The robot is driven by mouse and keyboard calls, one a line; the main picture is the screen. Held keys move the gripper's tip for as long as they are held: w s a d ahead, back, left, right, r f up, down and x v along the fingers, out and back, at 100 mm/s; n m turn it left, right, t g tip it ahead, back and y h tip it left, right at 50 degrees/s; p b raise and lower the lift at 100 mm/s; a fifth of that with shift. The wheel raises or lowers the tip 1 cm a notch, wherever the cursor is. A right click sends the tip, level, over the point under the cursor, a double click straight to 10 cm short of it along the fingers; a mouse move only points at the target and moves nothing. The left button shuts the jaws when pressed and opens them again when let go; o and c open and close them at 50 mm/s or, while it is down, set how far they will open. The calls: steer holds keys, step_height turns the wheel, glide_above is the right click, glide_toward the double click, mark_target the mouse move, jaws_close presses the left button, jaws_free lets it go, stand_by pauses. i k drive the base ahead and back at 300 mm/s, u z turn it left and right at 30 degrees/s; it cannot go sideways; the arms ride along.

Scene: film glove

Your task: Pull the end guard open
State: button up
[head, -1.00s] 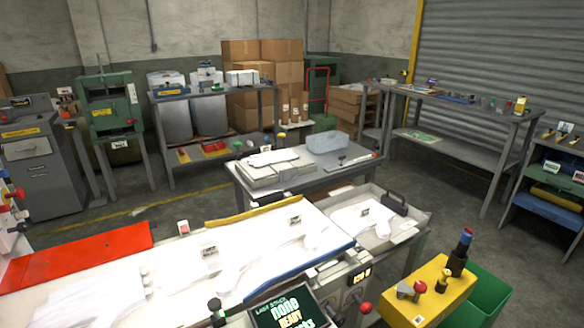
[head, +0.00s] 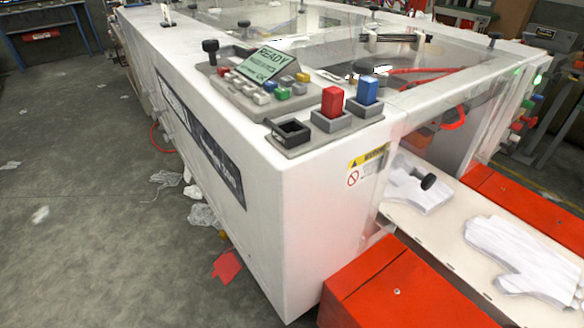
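A white machine (head: 270,180) fills the middle of the head view. At its right end, where the belt (head: 455,225) comes out, a clear panel with a black knob (head: 428,181) stands across the opening; it looks like the end guard. The clear panel's edges are hard to make out, and it appears closed. White film gloves lie flat on the belt, one outside (head: 520,262) and one behind the knob (head: 410,195). My gripper is not in view.
Red covers flank the belt, one in front (head: 400,290) and one behind (head: 530,195). A control panel (head: 265,85) with a READY screen and coloured buttons sits on the machine's top. Scraps (head: 200,215) litter the floor along its side; the left floor is mostly clear.

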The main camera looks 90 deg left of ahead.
mark_target(427, 181)
steer(key=u, duration=1.55)
steer(key=k, duration=1.1)
steer(key=u, duration=0.55)
steer(key=i, duration=1.45)
steer(key=z, duration=0.45)
